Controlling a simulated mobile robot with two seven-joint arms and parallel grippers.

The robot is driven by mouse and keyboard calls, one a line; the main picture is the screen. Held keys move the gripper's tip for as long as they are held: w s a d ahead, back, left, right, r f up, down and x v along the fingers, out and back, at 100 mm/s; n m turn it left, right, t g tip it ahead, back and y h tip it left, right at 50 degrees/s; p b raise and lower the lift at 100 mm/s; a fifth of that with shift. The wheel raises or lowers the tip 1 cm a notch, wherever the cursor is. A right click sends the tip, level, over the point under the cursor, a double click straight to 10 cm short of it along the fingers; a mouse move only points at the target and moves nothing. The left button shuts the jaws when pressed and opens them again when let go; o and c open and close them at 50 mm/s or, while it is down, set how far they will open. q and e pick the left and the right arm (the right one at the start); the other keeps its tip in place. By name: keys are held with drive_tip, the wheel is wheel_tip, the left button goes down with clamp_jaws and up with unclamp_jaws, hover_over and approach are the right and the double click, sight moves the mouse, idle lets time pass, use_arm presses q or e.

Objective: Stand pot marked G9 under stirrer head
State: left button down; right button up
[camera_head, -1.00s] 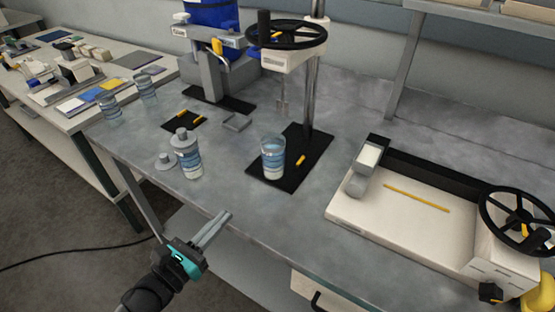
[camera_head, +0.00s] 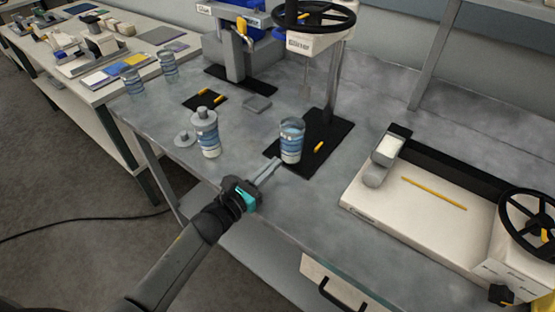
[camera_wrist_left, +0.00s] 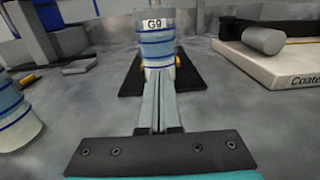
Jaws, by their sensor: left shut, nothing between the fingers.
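The pot marked G9 (camera_wrist_left: 156,42) is a clear cup with blue and white bands. In the head view the same pot (camera_head: 291,142) stands upright on the black base mat (camera_head: 328,138) of the stirrer, near its front left part. The stirrer head (camera_head: 312,42) is above and behind it, with a thin stirring rod hanging down. My left gripper (camera_head: 272,171) is shut and empty, its fingers pointing at the pot from the front left. In the left wrist view the closed fingers (camera_wrist_left: 158,108) overlap the pot's lower part; I cannot tell whether they touch it.
A similar banded pot with a grey lid (camera_head: 207,134) stands to the left, beside a loose lid (camera_head: 184,138). Two more cups (camera_head: 131,82) stand at the far left. A white coater (camera_head: 440,200) takes up the right side. Bare bench lies between.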

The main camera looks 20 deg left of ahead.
sight(285, 155)
use_arm(q)
drive_tip(key=shift+x, duration=1.1)
drive_tip(key=b+x, duration=0.2)
drive_tip(key=x, duration=0.1)
drive_tip(key=shift+w+d+f+b, duration=0.1)
drive_tip(key=shift+w+f+b, duration=0.05)
drive_tip(key=shift+w+b, duration=0.2)
drive_tip(key=shift+w+d, duration=0.2)
drive_tip(key=shift+w, duration=0.25)
